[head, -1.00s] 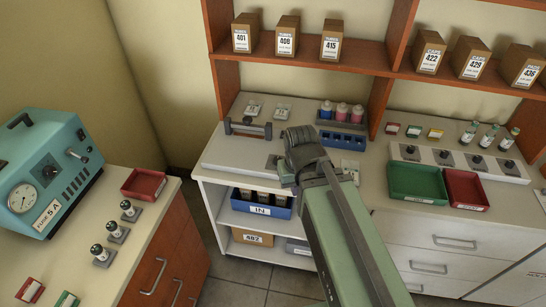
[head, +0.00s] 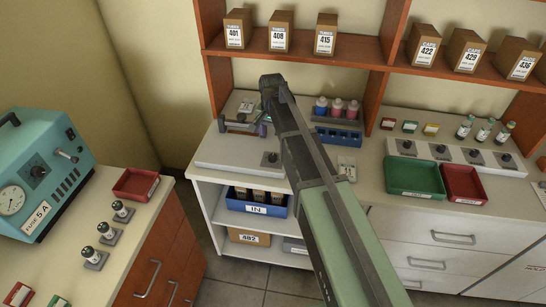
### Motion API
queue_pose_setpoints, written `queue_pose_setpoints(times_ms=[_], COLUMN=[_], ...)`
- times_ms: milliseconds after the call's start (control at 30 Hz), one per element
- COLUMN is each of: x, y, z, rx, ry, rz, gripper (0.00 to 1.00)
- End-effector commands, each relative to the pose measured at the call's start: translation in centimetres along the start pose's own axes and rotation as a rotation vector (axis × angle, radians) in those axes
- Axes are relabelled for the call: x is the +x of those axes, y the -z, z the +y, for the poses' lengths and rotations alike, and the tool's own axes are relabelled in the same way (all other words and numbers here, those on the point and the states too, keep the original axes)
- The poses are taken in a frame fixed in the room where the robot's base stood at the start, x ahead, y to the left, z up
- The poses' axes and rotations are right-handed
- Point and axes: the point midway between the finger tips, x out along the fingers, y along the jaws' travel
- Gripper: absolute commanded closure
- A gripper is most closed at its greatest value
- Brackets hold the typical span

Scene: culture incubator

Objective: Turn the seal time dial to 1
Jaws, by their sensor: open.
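A small black dial (head: 270,158) on a grey plate sits at the right front of a white sealer base (head: 225,157) on the back counter. It looks like the seal time dial, but its markings are too small to read. A grey sealing bar (head: 240,127) stands behind it. My arm reaches over the counter from the lower right. My gripper (head: 265,122) is at its far end, above the right end of the bar and behind the dial, mostly hidden by the arm. It is open and apart from the dial.
A blue rack (head: 338,137) with bottles above it stands right of the arm. Green (head: 415,192) and red (head: 463,199) trays and a row of dark knobs (head: 440,151) are farther right. A wooden shelf (head: 290,50) with boxes hangs above. A teal machine (head: 40,175) stands left.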

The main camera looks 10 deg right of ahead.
Motion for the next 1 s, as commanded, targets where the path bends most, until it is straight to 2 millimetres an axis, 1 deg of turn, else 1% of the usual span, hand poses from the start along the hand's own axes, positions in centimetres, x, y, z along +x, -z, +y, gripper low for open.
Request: queue_pose_setpoints(times_ms=[33,167,267,367,600,700,800,1000], x=[-0.1,0.2,1.2,3.1,8.9,10.5,11.1,10.7], y=[-0.4,-0.5,-0.5,-0.5,-0.5,-0.5,-0.5,-0.5], z=[0.3,0.3,0.3,0.4,0.4,0.4,0.4,0.4], rx=[0.028,0.036,0.035,0.034,0.033,0.033,0.033,0.033], ry=[0.000,0.000,0.000,0.000,0.000,0.000,0.000,0.000], rz=[0.000,0.000,0.000,0.000,0.000,0.000,0.000,0.000], gripper=[0.42,0.42,0.42,0.42,0.42,0.42,0.42,0.42])
